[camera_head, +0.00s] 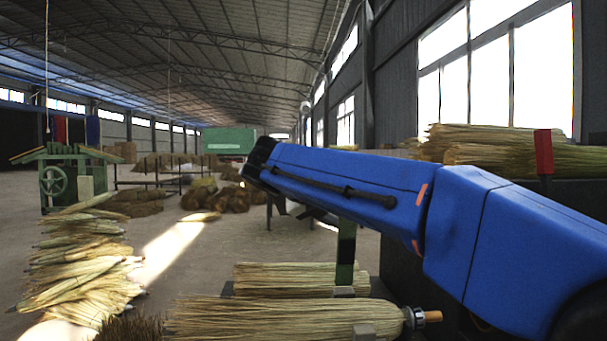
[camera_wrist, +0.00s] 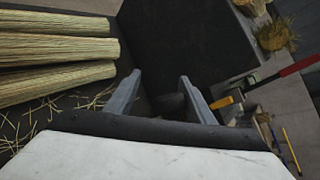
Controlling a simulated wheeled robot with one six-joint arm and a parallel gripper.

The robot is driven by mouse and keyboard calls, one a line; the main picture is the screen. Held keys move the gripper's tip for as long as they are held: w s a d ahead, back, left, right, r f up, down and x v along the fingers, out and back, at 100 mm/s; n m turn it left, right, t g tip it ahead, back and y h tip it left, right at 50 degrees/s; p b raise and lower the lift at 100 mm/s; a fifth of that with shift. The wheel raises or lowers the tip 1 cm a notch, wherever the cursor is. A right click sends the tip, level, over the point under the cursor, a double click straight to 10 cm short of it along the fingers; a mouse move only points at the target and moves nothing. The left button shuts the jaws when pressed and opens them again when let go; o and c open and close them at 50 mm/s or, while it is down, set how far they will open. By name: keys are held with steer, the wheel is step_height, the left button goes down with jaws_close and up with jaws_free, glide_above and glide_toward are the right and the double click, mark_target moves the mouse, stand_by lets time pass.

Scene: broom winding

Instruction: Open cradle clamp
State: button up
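In the wrist view my gripper (camera_wrist: 157,85) is open, its two grey fingers apart with nothing between them. It hangs over a dark surface. My blue arm hides much of the middle.
Straw bundles lie left of my gripper in the wrist view (camera_wrist: 50,50). In the head view a broom head with an orange-tipped end (camera_head: 280,318) lies in front, and a straw pile (camera_head: 80,265) stands left. A green machine (camera_head: 62,180) is farther back. Open floor lies between.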

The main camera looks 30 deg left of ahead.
steer(key=s+a+r, duration=0.9)
steer(key=r, duration=0.3)
steer(key=shift+a+r, duration=0.35)
stand_by(1.9)
steer(key=shift+r, duration=0.1)
